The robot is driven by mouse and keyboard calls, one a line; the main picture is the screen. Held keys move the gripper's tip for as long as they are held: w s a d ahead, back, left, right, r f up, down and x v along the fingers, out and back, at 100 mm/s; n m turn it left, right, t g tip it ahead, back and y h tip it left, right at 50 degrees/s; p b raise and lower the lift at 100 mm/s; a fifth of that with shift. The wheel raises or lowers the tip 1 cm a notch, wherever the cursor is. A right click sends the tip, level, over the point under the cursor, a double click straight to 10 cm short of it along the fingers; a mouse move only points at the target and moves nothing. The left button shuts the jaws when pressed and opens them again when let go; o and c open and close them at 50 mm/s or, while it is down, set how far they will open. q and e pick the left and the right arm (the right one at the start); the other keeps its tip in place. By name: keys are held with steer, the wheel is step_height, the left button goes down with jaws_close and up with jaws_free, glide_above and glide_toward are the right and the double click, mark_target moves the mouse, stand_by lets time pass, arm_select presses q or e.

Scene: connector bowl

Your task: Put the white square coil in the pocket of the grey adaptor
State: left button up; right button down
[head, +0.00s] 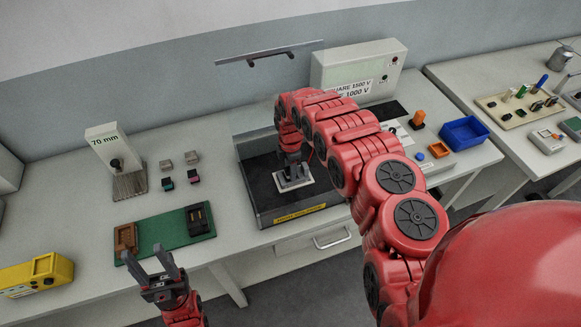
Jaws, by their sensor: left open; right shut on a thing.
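My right gripper (292,165) is down inside the black-floored test bay, low over the light grey adaptor (294,184). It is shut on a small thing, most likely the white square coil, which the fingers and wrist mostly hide. I cannot tell whether the coil sits in the pocket or just above it. My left gripper (160,264) is open and empty, in front of the green mat near the bench's front edge.
The green mat (155,233) carries a brown tray (126,238) and a black block (199,218). Several small blocks (166,165) stand behind it, beside a 70 mm stand (113,150). A yellow box (38,275) is at left. A clear raised cover (270,55) hangs above the bay.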

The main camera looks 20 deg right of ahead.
steer(key=shift+f, duration=0.15)
steer(key=shift+c, duration=2.1)
jaws_free()
